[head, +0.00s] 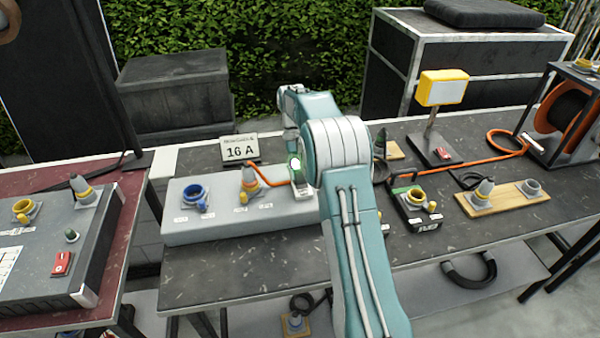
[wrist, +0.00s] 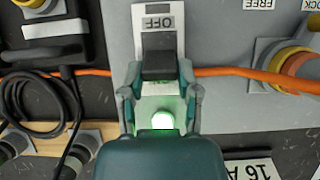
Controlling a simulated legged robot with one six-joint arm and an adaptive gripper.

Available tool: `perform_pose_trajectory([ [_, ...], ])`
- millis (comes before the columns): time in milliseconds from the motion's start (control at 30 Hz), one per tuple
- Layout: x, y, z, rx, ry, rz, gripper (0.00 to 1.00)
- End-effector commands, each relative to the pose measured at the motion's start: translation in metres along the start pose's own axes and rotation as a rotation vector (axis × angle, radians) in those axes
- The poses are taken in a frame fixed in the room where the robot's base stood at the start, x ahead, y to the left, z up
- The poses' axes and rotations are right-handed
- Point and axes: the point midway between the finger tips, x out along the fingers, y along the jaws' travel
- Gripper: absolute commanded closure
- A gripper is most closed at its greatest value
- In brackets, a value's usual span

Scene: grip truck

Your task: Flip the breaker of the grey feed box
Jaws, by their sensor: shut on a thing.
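An OFF label (wrist: 154,22) shows beyond the lever, and a lamp (wrist: 162,120) glows green on the near side.
An orange cable (wrist: 250,75) runs close by the fingers. A 16 A sign (head: 239,150) stands behind the box. Right of my arm are a small black box (head: 415,215) and a yellow lamp (head: 442,88). Another grey box with a red switch (head: 62,263) is at left.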

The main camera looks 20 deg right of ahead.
Motion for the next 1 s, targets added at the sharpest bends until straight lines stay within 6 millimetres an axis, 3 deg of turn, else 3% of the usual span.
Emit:
perform_pose_trajectory([
  [367,0.0007,-0.0008,-0.0065,-0.001,-0.105,-0.001,1.00],
  [833,0.0000,-0.0009,-0.0068,-0.001,-0.112,-0.001,1.00],
  [867,0.0000,-0.0009,-0.0067,-0.001,-0.112,-0.001,0.44],
  [900,0.0000,-0.0009,-0.0066,-0.001,-0.112,-0.001,0.27],
  [1000,-0.0001,-0.0006,-0.0059,-0.001,-0.114,-0.001,0.23],
])
